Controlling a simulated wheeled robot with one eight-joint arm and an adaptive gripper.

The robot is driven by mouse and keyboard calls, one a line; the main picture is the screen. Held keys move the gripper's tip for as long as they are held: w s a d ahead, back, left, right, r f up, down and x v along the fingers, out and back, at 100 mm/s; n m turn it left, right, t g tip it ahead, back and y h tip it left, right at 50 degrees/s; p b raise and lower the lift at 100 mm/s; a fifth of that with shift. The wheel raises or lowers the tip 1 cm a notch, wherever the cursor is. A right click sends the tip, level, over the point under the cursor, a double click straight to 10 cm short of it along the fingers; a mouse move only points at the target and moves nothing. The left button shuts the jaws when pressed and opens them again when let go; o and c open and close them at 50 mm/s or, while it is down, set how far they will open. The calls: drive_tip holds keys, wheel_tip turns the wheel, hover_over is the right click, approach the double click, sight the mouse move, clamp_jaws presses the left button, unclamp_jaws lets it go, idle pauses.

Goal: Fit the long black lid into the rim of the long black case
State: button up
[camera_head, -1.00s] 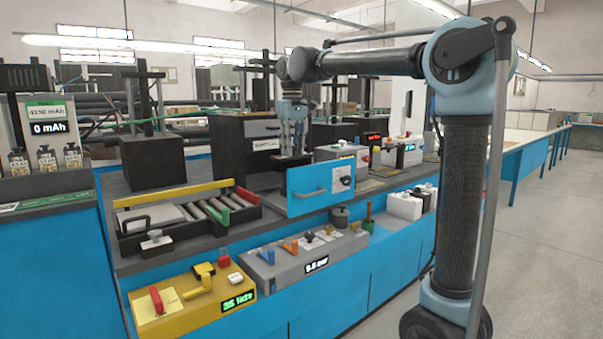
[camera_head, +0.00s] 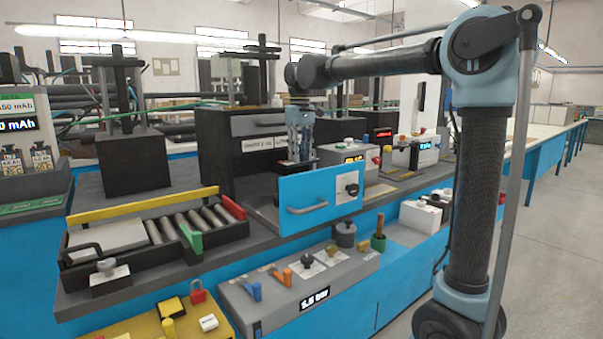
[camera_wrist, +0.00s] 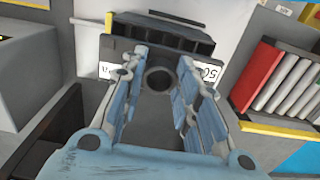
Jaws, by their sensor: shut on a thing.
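My gripper (camera_head: 300,155) hangs over the open drawer with the blue front, its fingers pointing down. In the wrist view my gripper (camera_wrist: 160,85) has its two blue fingers on either side of a long dark piece, which I take to be the black lid (camera_wrist: 160,40). It is ribbed, with white labels at both sides. In the head view a dark strip (camera_head: 290,165) shows under the fingers, partly hidden behind the blue drawer front. I cannot tell the black case apart from the lid in these views, nor whether they touch.
The blue drawer front (camera_head: 320,200) stands out from the bench. A roller tray (camera_head: 190,225) with yellow, green and red bars lies to its left. A grey box with levers (camera_head: 300,280) sits in front. A dark press (camera_head: 130,165) stands behind left.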

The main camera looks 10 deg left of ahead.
wheel_tip(320, 180, down, 5)
drive_tip(key=shift+c, duration=0.4)
drive_tip(key=shift+s+d+f, duration=0.1)
drive_tip(key=shift+s+f, duration=0.1)
drive_tip(key=shift+s, duration=0.1)
clamp_jaws()
drive_tip(key=shift+w+f, duration=0.15)
drive_tip(key=o, duration=1.1)
unclamp_jaws()
drive_tip(key=shift+w+f, duration=0.1)
drive_tip(key=shift+w, duration=0.1)
drive_tip(key=shift+c, duration=0.2)
drive_tip(key=shift+o, duration=0.5)
wheel_tip(320, 180, up, 12)
drive_tip(key=shift+r, duration=0.2)
